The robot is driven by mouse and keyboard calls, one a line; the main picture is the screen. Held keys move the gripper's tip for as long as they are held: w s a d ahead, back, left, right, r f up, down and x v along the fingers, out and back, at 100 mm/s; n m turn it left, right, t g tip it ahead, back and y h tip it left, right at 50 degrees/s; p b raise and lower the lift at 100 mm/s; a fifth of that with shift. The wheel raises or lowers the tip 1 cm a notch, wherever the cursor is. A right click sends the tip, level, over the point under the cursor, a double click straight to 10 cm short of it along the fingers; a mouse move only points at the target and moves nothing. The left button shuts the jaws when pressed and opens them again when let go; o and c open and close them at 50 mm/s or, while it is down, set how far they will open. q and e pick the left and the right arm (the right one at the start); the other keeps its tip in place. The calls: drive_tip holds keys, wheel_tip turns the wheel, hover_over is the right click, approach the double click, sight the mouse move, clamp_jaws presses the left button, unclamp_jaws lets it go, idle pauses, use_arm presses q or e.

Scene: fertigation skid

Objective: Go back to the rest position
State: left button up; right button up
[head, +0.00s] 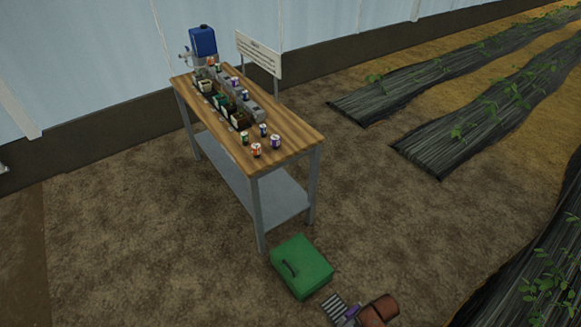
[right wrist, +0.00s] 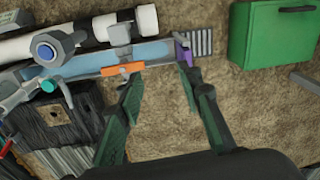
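My right gripper (right wrist: 160,82) shows in the right wrist view as two dark green fingers spread apart. No object is held between them. Below them is an assembly with a white and black pipe (right wrist: 95,38), a blue bar (right wrist: 85,62), an orange block (right wrist: 122,69) and a purple piece (right wrist: 183,50). I cannot tell how close the fingertips are to it. Neither gripper shows in the head view, and my left gripper is not seen in either view.
A wooden-topped table (head: 290,128) holds several small labelled cups, dark containers and a blue-topped device (head: 202,41). A green box (head: 301,266) lies on the ground in front; it also shows in the right wrist view (right wrist: 272,36). Bare soil (head: 130,240) is open left of the table.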

drive_tip(key=s+d+r+n+t+h, duration=0.1)
drive_tip(key=s+d+r+n, duration=0.3)
drive_tip(key=s+r, duration=0.6)
drive_tip(key=s+d+r+n+t, duration=0.1)
drive_tip(key=s+d+r+n, duration=0.1)
drive_tip(key=s+r+n, duration=0.6)
drive_tip(key=s+a+f+m+g+p, duration=0.1)
drive_tip(key=s+f, duration=0.2)
drive_tip(key=f, duration=1)
drive_tip(key=s+a+f+m, duration=0.1)
drive_tip(key=s+f, duration=0.2)
drive_tip(key=f, duration=1.1)
drive_tip(key=s+f+n+g, duration=0.1)
drive_tip(key=s+f, duration=1.4)
drive_tip(key=s, duration=0.3)
drive_tip(key=shift+s+d+g+y+p, duration=0.15)
drive_tip(key=shift+s+g+y+p, duration=0.15)
drive_tip(key=shift+s+p, duration=0.1)
drive_tip(key=shift+s, duration=0.15)
drive_tip(key=shift+c, duration=0.5)
